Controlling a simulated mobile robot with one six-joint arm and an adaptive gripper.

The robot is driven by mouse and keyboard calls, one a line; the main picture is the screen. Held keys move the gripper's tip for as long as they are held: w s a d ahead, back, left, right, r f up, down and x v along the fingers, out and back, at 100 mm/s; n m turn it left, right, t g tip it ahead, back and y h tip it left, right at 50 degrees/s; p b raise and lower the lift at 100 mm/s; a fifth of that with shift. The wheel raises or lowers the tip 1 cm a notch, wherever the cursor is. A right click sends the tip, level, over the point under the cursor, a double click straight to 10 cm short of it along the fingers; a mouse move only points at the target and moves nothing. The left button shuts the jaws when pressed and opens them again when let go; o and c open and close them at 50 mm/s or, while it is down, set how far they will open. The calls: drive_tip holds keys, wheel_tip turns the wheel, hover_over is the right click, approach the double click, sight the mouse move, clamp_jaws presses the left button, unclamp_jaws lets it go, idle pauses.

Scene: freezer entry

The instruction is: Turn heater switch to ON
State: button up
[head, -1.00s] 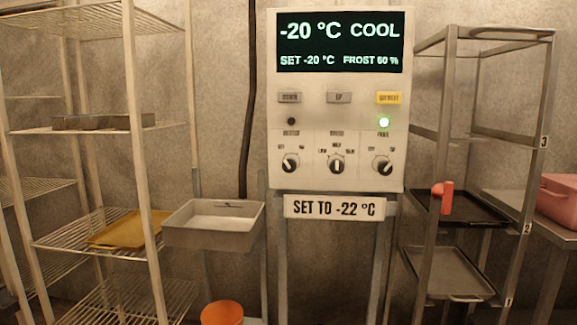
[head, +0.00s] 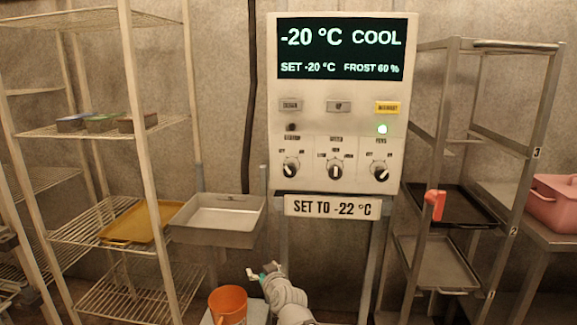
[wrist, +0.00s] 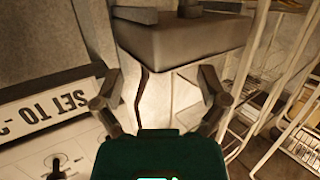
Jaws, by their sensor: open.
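The control panel (head: 343,100) hangs on the back wall with a row of three black knobs. The left knob (head: 290,171) has a dark lamp above it; its label and exact pointer direction are too blurred to tell. The middle knob (head: 336,172) has an upright white mark, and the right knob (head: 380,172) sits below a lit green lamp. My gripper (head: 261,273) is low in front, below and left of the panel, touching no knob. In the wrist view its fingers (wrist: 160,78) are spread and empty, with one knob (wrist: 56,166) at the lower left.
The "SET TO -22 °C" sign (head: 333,206) is under the panel. A grey bin (head: 218,238) juts out left of it, and an orange bucket (head: 228,306) stands below. Wire shelves (head: 110,235) are left; a metal rack (head: 462,140) with trays is right.

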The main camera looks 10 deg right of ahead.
wheel_tip(320, 180, up, 13)
drive_tip(key=d+m+t+h+p, duration=0.2)
drive_tip(key=m+t+h+p, duration=0.1)
drive_tip(key=t+p, duration=0.2)
drive_tip(key=m+t+h+p, duration=0.1)
drive_tip(key=m+h+p, duration=0.2)
drive_tip(key=m+h, duration=0.35)
approach(289, 173)
drive_tip(key=s+a+f+n+h, duration=0.1)
drive_tip(key=s+f+n+h, duration=0.1)
drive_tip(key=shift+s+a+r+y, duration=0.15)
drive_tip(key=shift+a+r+y, duration=0.05)
drive_tip(key=shift+a+y, duration=0.05)
drive_tip(key=shift+p+x, duration=2.75)
drive_tip(key=shift+x, duration=4.15)
